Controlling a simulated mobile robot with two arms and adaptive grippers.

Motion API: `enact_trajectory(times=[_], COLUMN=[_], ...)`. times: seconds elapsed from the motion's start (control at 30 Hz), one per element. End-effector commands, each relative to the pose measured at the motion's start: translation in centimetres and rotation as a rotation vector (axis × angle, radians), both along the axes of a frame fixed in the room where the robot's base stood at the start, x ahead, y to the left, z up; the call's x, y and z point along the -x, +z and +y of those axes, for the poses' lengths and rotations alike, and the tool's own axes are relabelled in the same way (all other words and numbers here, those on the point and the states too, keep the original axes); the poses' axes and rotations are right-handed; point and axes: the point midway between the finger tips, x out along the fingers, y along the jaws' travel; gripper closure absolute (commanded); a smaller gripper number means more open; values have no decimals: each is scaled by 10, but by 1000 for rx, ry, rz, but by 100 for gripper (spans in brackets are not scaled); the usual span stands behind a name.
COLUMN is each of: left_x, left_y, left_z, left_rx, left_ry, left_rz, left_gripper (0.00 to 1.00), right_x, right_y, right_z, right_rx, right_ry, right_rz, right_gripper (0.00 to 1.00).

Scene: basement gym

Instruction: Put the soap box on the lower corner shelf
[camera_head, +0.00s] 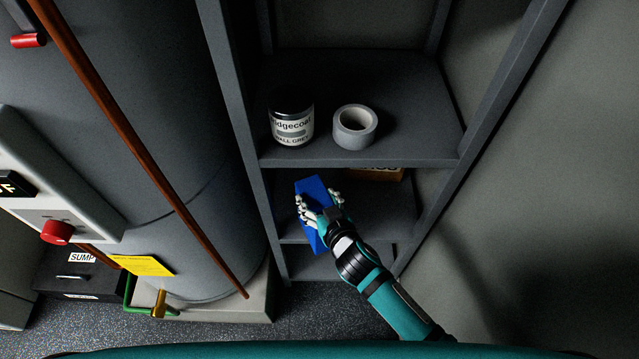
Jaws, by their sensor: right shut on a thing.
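A blue box (311,187), which I take to be the soap box, is in my right gripper (318,211). The white fingers are closed around its sides and it is tilted. The gripper and box are at the front of the dark grey corner shelf unit, over the shelf (388,212) below the one with the can. I cannot tell whether the box touches that shelf. A lower board (325,266) shows near the floor. My right arm comes in from the lower right and hides part of the lower shelves. My left gripper is not in view.
A paint can (291,118) and a tape roll (355,127) stand on the shelf above. A brown box (374,174) sits at the back of the shelf below them. A shelf post (235,100) and a large grey tank (150,120) stand left; a wall is right.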

Motion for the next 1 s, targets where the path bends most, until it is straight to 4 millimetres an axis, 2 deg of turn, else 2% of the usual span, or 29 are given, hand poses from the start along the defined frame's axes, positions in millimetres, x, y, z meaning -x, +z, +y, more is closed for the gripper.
enact_trajectory(times=[0.03, 0.2, 0.43, 0.67, 1.0], left_x=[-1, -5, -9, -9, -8], left_y=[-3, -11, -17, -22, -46], left_z=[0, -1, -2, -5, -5], left_rx=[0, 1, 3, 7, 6], left_ry=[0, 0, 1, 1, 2], left_rz=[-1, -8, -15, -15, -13], left_gripper=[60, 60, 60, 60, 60], right_x=[-16, -50, -78, -95, -94], right_y=[2, 1, 1, 1, -24], right_z=[0, 0, 0, 0, 0], right_rx=[1, 0, -1, -1, -1], right_ry=[1, 1, 0, 0, 1], right_rz=[-10, -8, -5, -5, -4], right_gripper=[95, 95, 95, 95, 95])
